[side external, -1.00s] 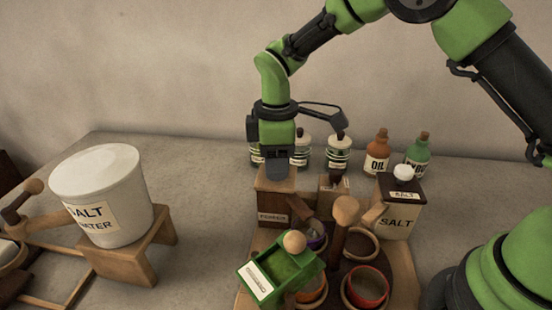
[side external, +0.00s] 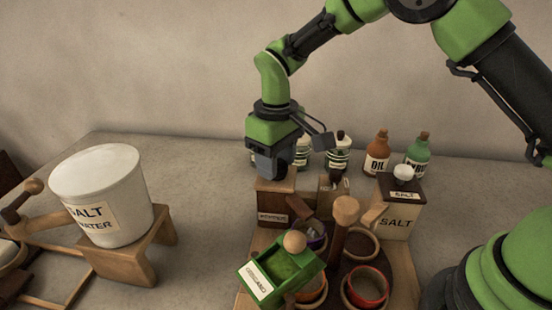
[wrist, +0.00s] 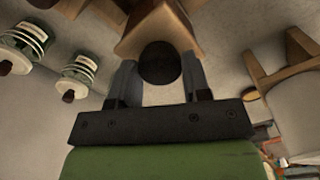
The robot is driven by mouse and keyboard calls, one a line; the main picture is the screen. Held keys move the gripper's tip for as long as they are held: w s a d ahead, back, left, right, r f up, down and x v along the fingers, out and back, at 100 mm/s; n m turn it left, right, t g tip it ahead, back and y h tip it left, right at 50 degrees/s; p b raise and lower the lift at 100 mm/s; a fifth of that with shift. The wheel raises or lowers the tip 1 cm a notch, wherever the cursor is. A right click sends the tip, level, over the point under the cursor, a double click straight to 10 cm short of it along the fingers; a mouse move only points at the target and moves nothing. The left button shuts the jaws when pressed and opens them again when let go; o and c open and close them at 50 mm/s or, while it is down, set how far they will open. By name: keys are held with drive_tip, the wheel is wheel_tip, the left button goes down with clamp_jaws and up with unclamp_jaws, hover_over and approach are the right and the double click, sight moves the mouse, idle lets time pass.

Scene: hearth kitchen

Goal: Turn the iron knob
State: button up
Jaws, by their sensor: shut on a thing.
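The iron knob (wrist: 160,63) shows in the wrist view as a dark round disc at the front of a wooden box. My gripper (wrist: 160,76) is shut on it, one finger on each side. In the side view my gripper (side external: 277,172) is at the top of the labelled wooden box (side external: 275,205) and hides the knob. The box also shows in the wrist view (wrist: 135,40), behind the knob.
A green box (side external: 280,268), cups and a wooden post (side external: 342,230) crowd the space in front. A salt box (side external: 400,215) and bottles (side external: 377,150) stand right and behind. A white bucket on a stand (side external: 105,195) is left, with bare counter between.

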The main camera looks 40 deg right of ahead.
drive_tip(key=m, duration=0.4)
drive_tip(key=shift+m, duration=0.3)
drive_tip(key=m, duration=0.4)
drive_tip(key=shift+m, duration=0.3)
drive_tip(key=shift+r, duration=0.1)
drive_tip(key=o, duration=0.9)
wheel_tip(320, 180, up, 10)
drive_tip(key=shift+f, duration=0.1)
